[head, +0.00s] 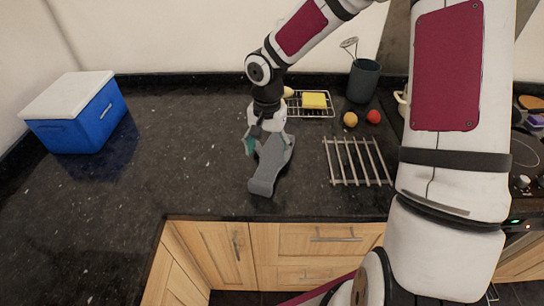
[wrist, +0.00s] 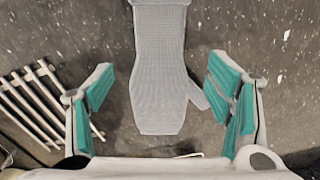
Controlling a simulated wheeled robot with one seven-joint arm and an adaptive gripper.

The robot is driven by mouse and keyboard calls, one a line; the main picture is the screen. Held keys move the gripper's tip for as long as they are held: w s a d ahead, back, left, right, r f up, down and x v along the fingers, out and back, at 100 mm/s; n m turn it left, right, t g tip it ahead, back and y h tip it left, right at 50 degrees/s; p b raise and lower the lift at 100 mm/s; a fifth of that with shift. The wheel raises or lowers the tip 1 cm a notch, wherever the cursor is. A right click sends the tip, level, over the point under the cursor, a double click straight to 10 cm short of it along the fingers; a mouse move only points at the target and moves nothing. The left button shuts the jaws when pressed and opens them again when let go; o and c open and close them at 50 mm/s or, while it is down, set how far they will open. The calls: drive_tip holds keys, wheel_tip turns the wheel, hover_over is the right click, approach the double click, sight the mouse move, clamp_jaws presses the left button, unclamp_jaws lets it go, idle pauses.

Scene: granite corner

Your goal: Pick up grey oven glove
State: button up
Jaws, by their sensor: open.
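The grey oven glove (head: 268,172) lies flat on the dark granite worktop, near its front edge in the head view. In the wrist view the glove (wrist: 160,85) runs down from the top edge, with its rounded end and thumb between my fingers. My gripper (head: 264,143) is at the glove's far end in the head view. In the wrist view my gripper (wrist: 164,100) is open, with teal pads on both sides of the glove and gaps between. I cannot tell how high the fingers are above the worktop. My gripper hides part of the glove's far end in the head view.
A slatted metal rack (head: 356,161) lies right of the glove. Behind are a wire rack with a yellow sponge (head: 314,100), a utensil pot (head: 363,80), a yellow ball-shaped item (head: 350,119) and a red one (head: 374,117). A blue cooler (head: 82,126) stands left; worktop between is clear.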

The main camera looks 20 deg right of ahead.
sight(268, 166)
drive_tip(key=shift+f+p, duration=0.3)
drive_tip(key=shift+f, duration=3.3)
drive_tip(key=c, duration=1.5)
drive_tip(key=shift+r, duration=0.15)
drive_tip(key=shift+r, duration=0.6)
wheel_tip(268, 166, up, 2)
drive_tip(key=shift+w+r, duration=0.1)
drive_tip(key=s, duration=0.5)
drive_tip(key=s+d+r, duration=0.1)
drive_tip(key=s, duration=0.4)
drive_tip(key=s+d, duration=0.1)
drive_tip(key=s, duration=0.5)
drive_tip(key=shift+r, duration=0.15)
